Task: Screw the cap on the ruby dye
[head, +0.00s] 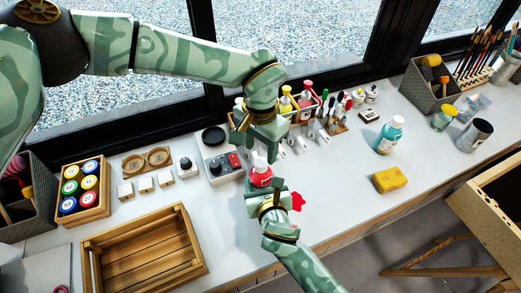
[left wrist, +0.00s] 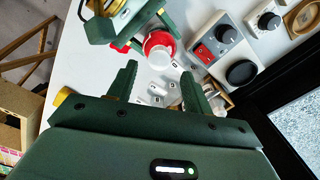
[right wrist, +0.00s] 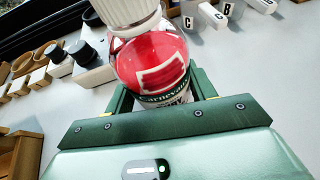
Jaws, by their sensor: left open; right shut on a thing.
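The ruby dye is a red bottle (head: 260,177) with a white ribbed cap (right wrist: 122,12) at its top. My right gripper (head: 268,197) is shut around the bottle's lower body, above the table, and hides part of it. In the right wrist view the bottle (right wrist: 152,65) shows its label and stands between the fingers. The cap sits at the neck; how tightly it is seated cannot be seen. My left gripper (head: 258,146) is open just above the bottle and points down. In the left wrist view the cap (left wrist: 158,56) lies just beyond the empty fingers.
A grey device with a red switch (head: 233,160) stands behind the bottle to the left. An empty wooden crate (head: 145,255) is at the front left. A yellow sponge (head: 390,180) and a teal bottle (head: 390,134) are at the right. Small red object (head: 297,201) shows beside the right gripper.

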